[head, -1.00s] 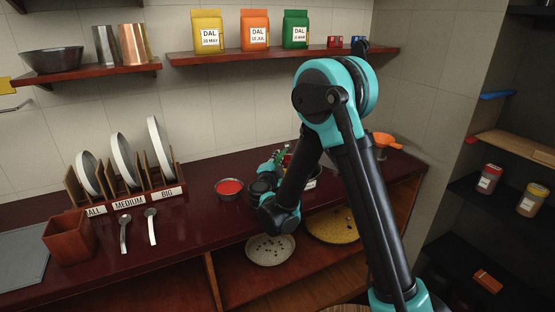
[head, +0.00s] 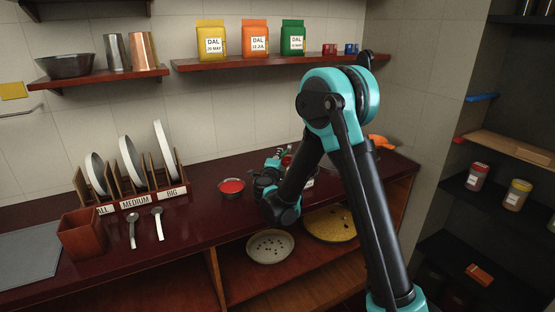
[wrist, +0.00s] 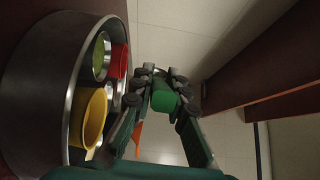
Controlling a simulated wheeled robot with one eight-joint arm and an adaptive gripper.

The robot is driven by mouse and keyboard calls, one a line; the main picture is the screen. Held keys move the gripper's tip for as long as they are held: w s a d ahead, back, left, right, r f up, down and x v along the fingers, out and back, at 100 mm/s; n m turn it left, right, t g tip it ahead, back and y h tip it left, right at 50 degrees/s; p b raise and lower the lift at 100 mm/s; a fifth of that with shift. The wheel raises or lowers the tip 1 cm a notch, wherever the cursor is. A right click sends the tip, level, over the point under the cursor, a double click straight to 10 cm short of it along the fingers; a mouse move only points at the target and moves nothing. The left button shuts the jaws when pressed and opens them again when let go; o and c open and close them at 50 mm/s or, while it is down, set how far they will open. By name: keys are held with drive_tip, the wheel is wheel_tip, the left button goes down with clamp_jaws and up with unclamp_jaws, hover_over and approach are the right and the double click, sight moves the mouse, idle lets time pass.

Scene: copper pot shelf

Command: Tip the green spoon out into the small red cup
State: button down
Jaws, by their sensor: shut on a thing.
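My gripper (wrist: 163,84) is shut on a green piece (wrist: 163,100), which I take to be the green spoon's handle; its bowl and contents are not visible. In the head view my gripper (head: 274,163) is over the counter, beside the dish of red stuff, partly hidden by my arm. In the wrist view a small red cup (wrist: 118,61) sits inside a round metal tin (wrist: 42,85), left of my gripper. The gripper is apart from the red cup in that view.
A dish of red stuff (head: 231,187) stands on the counter (head: 190,222), left of my gripper. Two metal spoons (head: 145,227) lie near a brown box (head: 82,234). Tiny red cups (head: 329,50) stand on the wall shelf (head: 240,62). An orange funnel (head: 381,142) is behind my arm.

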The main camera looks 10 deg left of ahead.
drive_tip(key=m, duration=0.4)
drive_tip(key=shift+d+r, duration=0.35)
drive_tip(key=shift+d, duration=0.05)
drive_tip(key=d+r+m, duration=0.4)
drive_tip(key=d+m, duration=0.2)
drive_tip(key=m, duration=0.7)
drive_tip(key=shift+s+d+r+m, duration=0.2)
drive_tip(key=shift+s+m, duration=0.1)
drive_tip(key=shift+m, duration=0.1)
drive_tip(key=shift+r, duration=3)
drive_tip(key=shift+a, duration=0.1)
